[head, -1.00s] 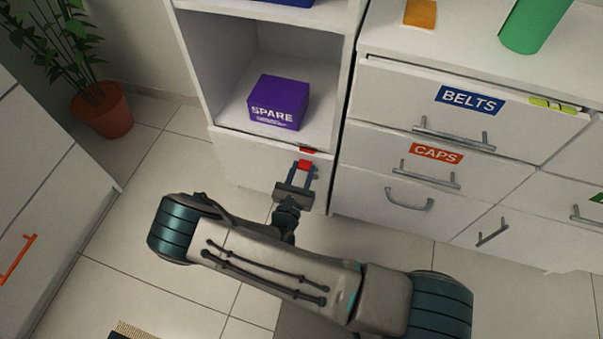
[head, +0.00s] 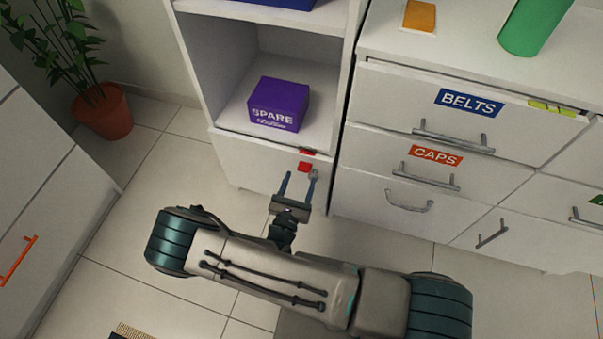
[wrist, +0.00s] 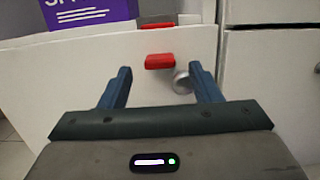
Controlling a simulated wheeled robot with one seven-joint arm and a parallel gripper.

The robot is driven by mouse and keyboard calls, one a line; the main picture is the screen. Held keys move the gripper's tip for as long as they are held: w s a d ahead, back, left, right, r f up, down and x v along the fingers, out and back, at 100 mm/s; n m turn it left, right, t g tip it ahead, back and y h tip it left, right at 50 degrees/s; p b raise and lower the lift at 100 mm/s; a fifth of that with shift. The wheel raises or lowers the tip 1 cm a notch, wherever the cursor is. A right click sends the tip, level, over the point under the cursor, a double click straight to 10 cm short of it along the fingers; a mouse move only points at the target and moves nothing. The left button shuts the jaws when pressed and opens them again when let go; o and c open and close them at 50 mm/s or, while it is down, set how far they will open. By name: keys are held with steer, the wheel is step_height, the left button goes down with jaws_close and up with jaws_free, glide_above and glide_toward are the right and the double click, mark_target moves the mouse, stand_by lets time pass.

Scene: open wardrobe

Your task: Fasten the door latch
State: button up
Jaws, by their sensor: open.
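The white door (head: 245,168) below the open shelf looks shut, its top edge along the shelf floor. A red latch tab (head: 305,167) sits on the door's upper right; it also shows in the wrist view (wrist: 159,61). A thin red piece (head: 308,152) lies at the door's top edge above it, also in the wrist view (wrist: 156,26), with a strip of white between the two. A round metal knob (wrist: 182,80) is just below and right of the tab. My gripper (head: 299,175) is open and empty, its fingers in front of and below the tab, apart from it.
A purple SPARE box (head: 278,104) stands on the shelf above the door. Drawers labelled BELTS (head: 468,101) and CAPS (head: 435,155), with protruding handles, stand to the right. A potted plant (head: 102,111) is at the left. The tiled floor before the door is mostly clear.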

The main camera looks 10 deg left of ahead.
steer(key=s+f+p, duration=0.1)
steer(key=s, duration=0.9)
steer(key=shift+s+a+f+p, duration=0.25)
steer(key=shift+s+a+p, duration=0.05)
steer(key=shift+a, duration=0.15)
steer(key=w+d+r+m+g+h+p, duration=0.2)
steer(key=d+r+m+g+h+p, duration=0.3)
steer(key=r, duration=0.5)
steer(key=w+d+r+m+g+h+p, duration=0.25)
steer(key=d+r+m+g, duration=0.3)
steer(key=r+m, duration=0.4)
steer(key=w+d+r+m+g+h+p, duration=0.2)
steer(key=d+r+m+g+h+p, duration=0.3)
steer(key=r, duration=0.6)
steer(key=s+d+r+m+y+p, duration=0.2)
steer(key=d+r+m+y+p, duration=0.2)
steer(key=r, duration=0.7)
steer(key=s+d+r+m+g+y+p, duration=0.1)
steer(key=d+r+m+y+p, duration=0.3)
steer(key=r, duration=0.8)
steer(key=s+d+r+m+y+p, duration=0.3)
steer(key=r+m+y+p, duration=0.3)
steer(key=r, duration=0.5)
steer(key=shift+d+r+m+p, duration=0.25)
steer(key=shift+d+m+p, duration=0.2)
steer(key=shift+m+p, duration=0.45)
